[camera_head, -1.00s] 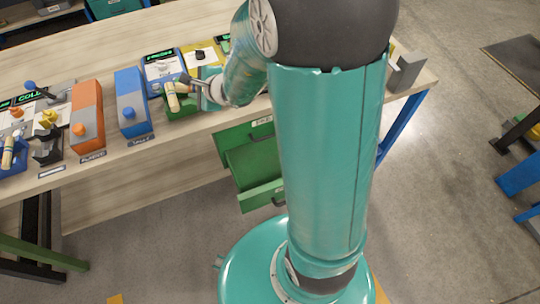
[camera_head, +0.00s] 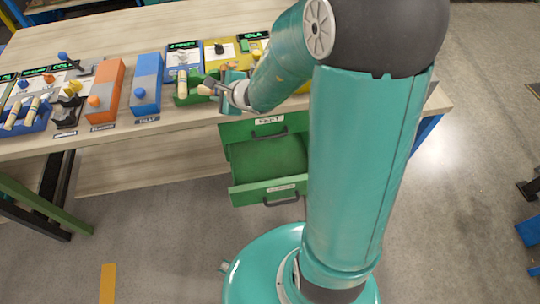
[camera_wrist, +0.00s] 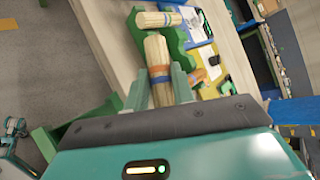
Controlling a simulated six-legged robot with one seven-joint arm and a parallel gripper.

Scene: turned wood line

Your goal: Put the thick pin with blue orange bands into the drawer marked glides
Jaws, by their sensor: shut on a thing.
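My gripper (camera_wrist: 161,84) is shut on a thick pale wooden pin (camera_wrist: 156,52) with an orange and a bluish band near the fingers. In the head view my gripper (camera_head: 222,88) is just right of the green tray (camera_head: 190,98), at the bench's front edge; the held pin's pale end (camera_head: 205,90) shows there. A second pale pin (camera_head: 182,84) stays in the tray, and it also shows in the wrist view (camera_wrist: 158,19). An open, empty-looking green drawer (camera_head: 268,160) juts out below the bench; its front label is too small to read.
A shut green drawer (camera_head: 238,132) sits above the open one. Blue (camera_head: 146,85) and orange (camera_head: 106,92) boxes stand on the bench to the left. A blue tray (camera_head: 40,122) at far left holds pins. The floor in front is clear.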

